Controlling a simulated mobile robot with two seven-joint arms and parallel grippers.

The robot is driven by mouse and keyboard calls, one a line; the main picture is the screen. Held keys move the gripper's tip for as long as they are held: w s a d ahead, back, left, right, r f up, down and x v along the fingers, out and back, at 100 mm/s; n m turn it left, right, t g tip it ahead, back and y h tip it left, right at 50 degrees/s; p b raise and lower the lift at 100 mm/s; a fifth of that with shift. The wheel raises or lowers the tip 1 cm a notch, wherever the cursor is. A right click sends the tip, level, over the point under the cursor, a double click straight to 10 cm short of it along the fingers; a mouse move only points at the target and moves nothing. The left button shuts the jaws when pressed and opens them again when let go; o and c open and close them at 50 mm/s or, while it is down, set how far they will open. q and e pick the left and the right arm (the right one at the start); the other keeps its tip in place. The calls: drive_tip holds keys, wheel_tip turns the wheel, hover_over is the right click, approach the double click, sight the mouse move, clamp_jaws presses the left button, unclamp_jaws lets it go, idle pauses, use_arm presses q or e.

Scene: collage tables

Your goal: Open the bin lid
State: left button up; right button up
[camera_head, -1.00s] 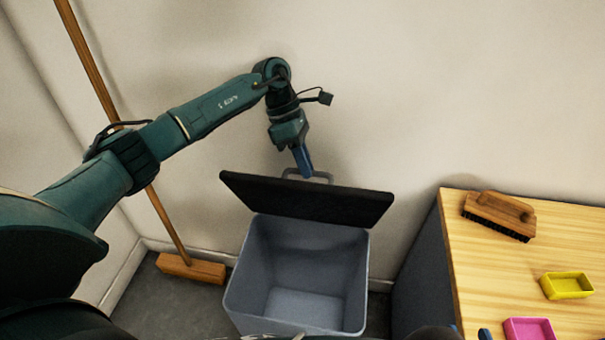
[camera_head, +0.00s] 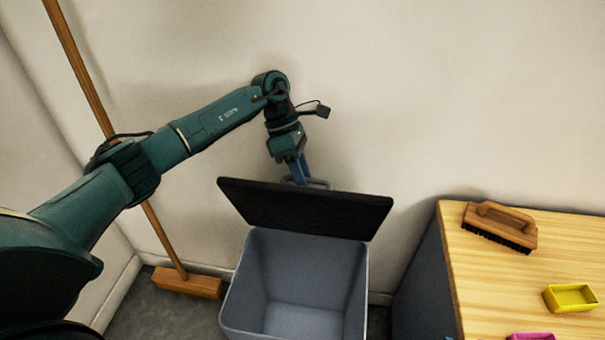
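The grey bin (camera_head: 250,300) stands on the floor against the wall, its mouth uncovered and its inside looking empty. Its black lid (camera_head: 305,210) is raised at the back, underside facing me. A thin grey handle (camera_head: 319,183) shows just above the lid's top edge. My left gripper (camera_head: 300,176) points down at this handle from behind the lid. Its blue fingers are at the handle, but their tips are partly hidden by the lid, so I cannot tell whether they grip it. My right gripper is out of view.
A wooden table (camera_head: 480,290) at the right holds a brush (camera_head: 500,226), a yellow tray (camera_head: 570,298) and a pink tray (camera_head: 531,336). A broom (camera_head: 187,282) leans at the left behind my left arm. The wall is close behind the lid.

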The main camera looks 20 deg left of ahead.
use_arm(q)
drive_tip(key=shift+r, duration=0.15)
wheel_tip(320, 180, up, 10)
drive_tip(key=p, duration=0.1)
idle(0.3)
idle(0.4)
